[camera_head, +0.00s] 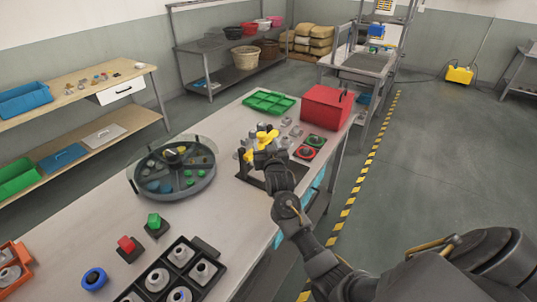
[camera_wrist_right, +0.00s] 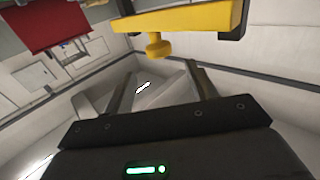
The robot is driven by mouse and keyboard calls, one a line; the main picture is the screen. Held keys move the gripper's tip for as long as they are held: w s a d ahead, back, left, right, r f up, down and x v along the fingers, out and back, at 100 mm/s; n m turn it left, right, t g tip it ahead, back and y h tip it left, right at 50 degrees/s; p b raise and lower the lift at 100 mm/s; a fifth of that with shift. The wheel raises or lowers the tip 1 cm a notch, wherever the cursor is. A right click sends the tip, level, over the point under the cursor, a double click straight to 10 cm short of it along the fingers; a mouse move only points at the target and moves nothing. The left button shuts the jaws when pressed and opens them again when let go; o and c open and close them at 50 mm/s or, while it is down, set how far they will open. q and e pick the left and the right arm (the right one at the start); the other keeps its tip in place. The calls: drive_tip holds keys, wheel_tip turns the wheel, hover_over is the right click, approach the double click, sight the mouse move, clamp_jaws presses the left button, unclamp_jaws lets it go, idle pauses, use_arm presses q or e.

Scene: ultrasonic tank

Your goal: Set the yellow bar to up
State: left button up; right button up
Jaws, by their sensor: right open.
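The yellow bar (camera_head: 266,137) is mounted on a dark stand on the long table, near the middle of the head view. In the right wrist view the yellow bar (camera_wrist_right: 190,19) crosses the top of the picture, with a round yellow knob (camera_wrist_right: 158,47) sticking out from it. My right gripper (camera_head: 265,155) is right at the bar and partly hides it and its stand. In the wrist view the right gripper (camera_wrist_right: 161,72) is open, and the knob lies just ahead of the gap between its fingertips. I see no contact. My left gripper is out of view.
A red box (camera_head: 325,107) and a green tray (camera_head: 269,103) stand behind the bar.

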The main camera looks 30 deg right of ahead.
drive_tip(key=b+v, duration=0.1)
drive_tip(key=v, duration=0.4)
idle(0.5)
